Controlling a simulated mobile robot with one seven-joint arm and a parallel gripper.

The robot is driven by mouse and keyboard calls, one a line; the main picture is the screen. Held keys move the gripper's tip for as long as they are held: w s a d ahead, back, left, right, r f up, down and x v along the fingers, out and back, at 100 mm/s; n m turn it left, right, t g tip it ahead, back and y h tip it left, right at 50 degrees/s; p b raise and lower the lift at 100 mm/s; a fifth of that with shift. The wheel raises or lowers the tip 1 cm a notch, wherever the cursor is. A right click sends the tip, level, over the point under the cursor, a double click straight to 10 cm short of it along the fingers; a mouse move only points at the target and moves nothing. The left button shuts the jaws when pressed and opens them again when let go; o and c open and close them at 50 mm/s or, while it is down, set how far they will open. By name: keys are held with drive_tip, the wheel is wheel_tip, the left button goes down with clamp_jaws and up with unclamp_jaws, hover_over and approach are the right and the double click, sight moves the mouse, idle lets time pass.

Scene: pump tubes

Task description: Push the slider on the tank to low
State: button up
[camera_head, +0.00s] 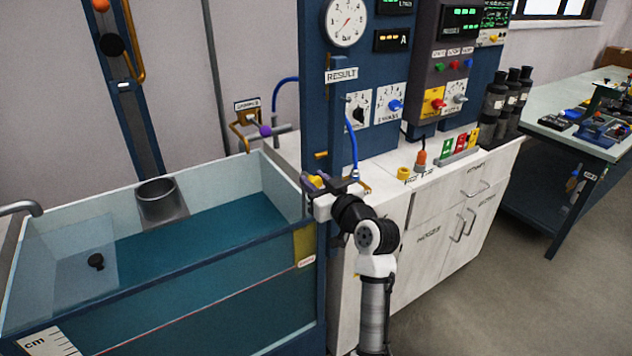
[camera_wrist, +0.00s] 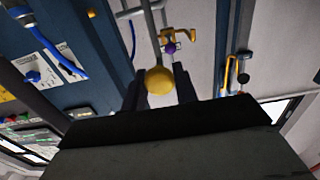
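The tank (camera_head: 150,275) holds blue-green water and stands at the left in the head view. A yellow ball knob (camera_head: 313,182) sits at the tank's right end, by the blue upright; I take it for the slider's handle.
A blue panel (camera_head: 350,62) with gauges and dials rises behind my gripper. A white cabinet (camera_head: 430,240) stands to its right. A purple knob (camera_head: 265,131) on a pipe is behind the tank. Floor at the lower right (camera_head: 500,300) is clear.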

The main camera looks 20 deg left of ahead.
clamp_jaws()
drive_tip(key=b, duration=1)
approach(304, 207)
drive_tip(key=x, duration=0.4)
drive_tip(key=shift+w+a+r, duration=0.1)
drive_tip(key=shift+w+a, duration=0.1)
drive_tip(key=shift+w, duration=0.05)
drive_tip(key=shift+o, duration=2.4)
unclamp_jaws()
drive_tip(key=shift+o, duration=0.9)
drive_tip(key=shift+d, duration=0.1)
drive_tip(key=b+v, duration=0.2)
drive_tip(key=v, duration=1.1)
drive_tip(key=shift+s+d+b, duration=0.3)
drive_tip(key=shift+b, duration=0.05)
drive_tip(key=shift+a, duration=0.1)
